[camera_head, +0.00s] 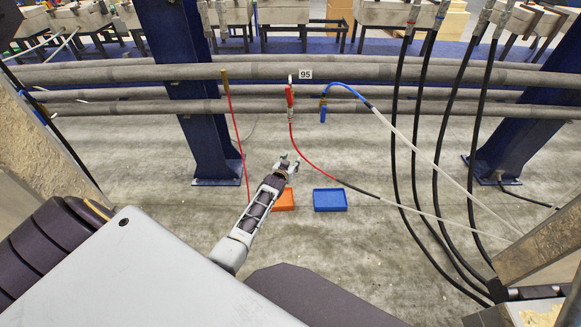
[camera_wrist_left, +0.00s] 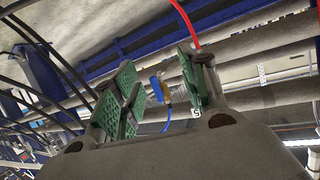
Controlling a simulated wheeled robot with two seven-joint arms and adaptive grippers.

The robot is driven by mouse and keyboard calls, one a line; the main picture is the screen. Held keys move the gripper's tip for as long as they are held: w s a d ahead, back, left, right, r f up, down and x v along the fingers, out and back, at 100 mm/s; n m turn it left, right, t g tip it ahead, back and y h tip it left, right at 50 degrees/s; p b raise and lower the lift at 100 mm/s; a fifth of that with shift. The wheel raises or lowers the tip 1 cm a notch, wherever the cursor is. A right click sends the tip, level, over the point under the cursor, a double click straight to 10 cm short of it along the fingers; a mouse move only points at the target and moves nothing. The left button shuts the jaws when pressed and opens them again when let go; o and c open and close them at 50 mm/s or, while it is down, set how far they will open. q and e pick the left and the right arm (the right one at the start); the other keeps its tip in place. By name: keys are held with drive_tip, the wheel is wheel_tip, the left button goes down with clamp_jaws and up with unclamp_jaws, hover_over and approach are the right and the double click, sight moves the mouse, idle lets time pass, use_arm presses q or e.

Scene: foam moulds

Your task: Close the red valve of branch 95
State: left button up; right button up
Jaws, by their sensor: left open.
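The red valve (camera_head: 290,96) hangs at the pipes under the white label 95 (camera_head: 305,74), with a red hose (camera_head: 302,148) running down from it. My left gripper (camera_head: 286,165) is open and empty, below the red valve and apart from it in the head view. In the left wrist view its green-padded fingers stand apart. A red hose (camera_wrist_left: 184,24) runs down behind the right-hand finger there, which hides any valve on it. A blue valve (camera_wrist_left: 157,89) shows in the gap between the fingers, farther off. My right gripper is not in view.
A blue valve (camera_head: 323,109) with a blue hose hangs just right of the red one. An orange tray (camera_head: 284,200) and a blue tray (camera_head: 331,200) lie on the floor. Black hoses (camera_head: 417,150) hang at the right.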

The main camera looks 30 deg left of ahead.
use_arm(q)
drive_tip(key=shift+s+d+f, duration=0.25)
drive_tip(key=shift+s+f, duration=0.15)
drive_tip(key=shift+f, duration=0.2)
drive_tip(key=shift+c, duration=0.2)
